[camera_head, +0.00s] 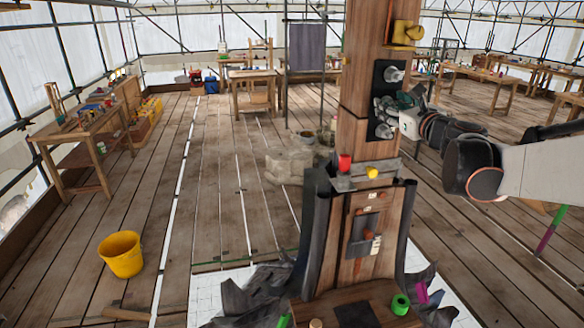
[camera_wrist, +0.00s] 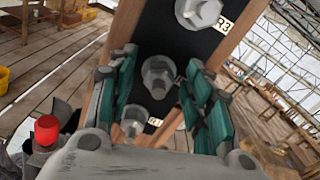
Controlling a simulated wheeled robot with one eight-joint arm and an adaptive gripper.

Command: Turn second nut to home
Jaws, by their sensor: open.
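A black plate (camera_head: 381,68) on the wooden post carries grey nuts in a column. In the wrist view the middle nut (camera_wrist: 158,76) sits between the two teal-padded fingers of my gripper (camera_wrist: 162,82), with visible gaps on both sides. Another nut (camera_wrist: 198,12) is beside the label R3 at the top. A third nut (camera_wrist: 134,121) is lower, beside a label partly hidden by a finger. In the head view my gripper (camera_head: 396,104) is at the plate, between the upper nut (camera_head: 393,74) and lower nut (camera_head: 384,131); it hides the middle nut there.
The wooden post (camera_head: 361,105) rises from a dark-wrapped base. A yellow fitting (camera_head: 406,33) juts out above the plate; a red cap (camera_head: 344,162) and yellow knob (camera_head: 372,172) are below. A yellow bucket (camera_head: 121,254) stands on the floor at left. Workbenches line the sides.

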